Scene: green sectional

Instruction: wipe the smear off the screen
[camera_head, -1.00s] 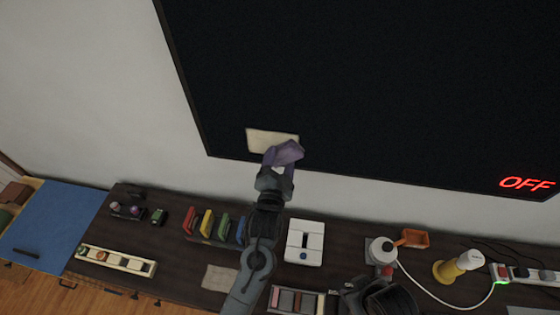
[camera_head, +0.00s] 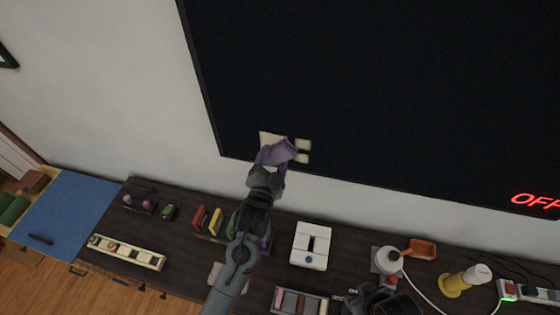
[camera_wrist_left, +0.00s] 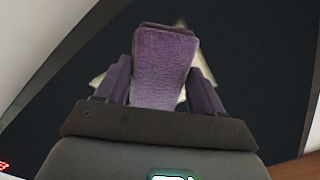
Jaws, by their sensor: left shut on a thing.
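The large black screen (camera_head: 400,90) hangs on the wall, and a cream smear (camera_head: 267,138) lies near its lower left corner. The smear shows as a left part and two small patches (camera_head: 303,145) on the right, with dark screen between. My left gripper (camera_head: 268,168) is shut on a folded purple cloth (camera_head: 278,152), which is over the middle of the smear and hides part of it. In the left wrist view the cloth (camera_wrist_left: 163,65) is between both fingers, with smear (camera_wrist_left: 203,66) showing beside it. Whether the cloth touches the screen is hard to tell. My right gripper is not in view.
A dark table (camera_head: 180,235) stands below the screen. It holds a white box (camera_head: 311,245), upright coloured items (camera_head: 208,221), a long cream tray (camera_head: 125,252), an orange tray (camera_head: 422,249) and a yellow-and-white object (camera_head: 460,281). A blue mat (camera_head: 65,215) lies at left.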

